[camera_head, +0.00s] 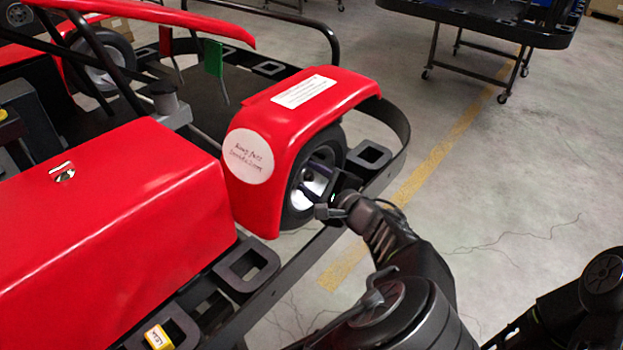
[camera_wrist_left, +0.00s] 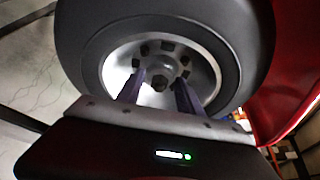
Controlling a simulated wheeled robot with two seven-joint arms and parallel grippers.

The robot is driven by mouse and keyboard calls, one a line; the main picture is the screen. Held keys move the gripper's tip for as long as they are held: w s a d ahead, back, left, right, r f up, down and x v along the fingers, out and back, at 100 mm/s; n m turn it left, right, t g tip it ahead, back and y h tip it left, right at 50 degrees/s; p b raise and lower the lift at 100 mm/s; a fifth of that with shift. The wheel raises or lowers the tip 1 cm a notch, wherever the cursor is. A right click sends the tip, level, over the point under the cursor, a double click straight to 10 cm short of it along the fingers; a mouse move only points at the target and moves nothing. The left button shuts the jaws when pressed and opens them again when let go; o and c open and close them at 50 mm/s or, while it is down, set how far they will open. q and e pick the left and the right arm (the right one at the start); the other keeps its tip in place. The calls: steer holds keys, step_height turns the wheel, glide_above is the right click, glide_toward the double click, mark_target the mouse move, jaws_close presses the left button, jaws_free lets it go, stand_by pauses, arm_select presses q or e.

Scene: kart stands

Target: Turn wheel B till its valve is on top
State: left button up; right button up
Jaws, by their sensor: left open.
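A black-tyred wheel (camera_head: 300,192) with a silver rim sits under the red front fender of the kart, right of centre in the head view. No letter shows on it, so I cannot tell whether it is wheel B. My left gripper (camera_head: 333,203) is at the wheel's outer face. In the left wrist view the wheel (camera_wrist_left: 88,48) faces the camera, with several dark nuts around its hub. My left gripper (camera_wrist_left: 158,82) is open, its two fingers apart in front of the rim near the hub; contact cannot be told. I cannot make out a valve. My right gripper is out of view.
The red fender (camera_head: 325,95) covers the wheel's top. A black bumper bar (camera_head: 392,160) runs beside it. The red side pod (camera_head: 120,225) lies to the left. Another kart stand (camera_head: 480,30) stands at the back right. The floor to the right is free.

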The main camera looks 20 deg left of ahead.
arm_select(q)
steer(key=v, duration=0.7)
steer(key=shift+s+d, duration=0.2)
steer(key=shift+d, duration=0.05)
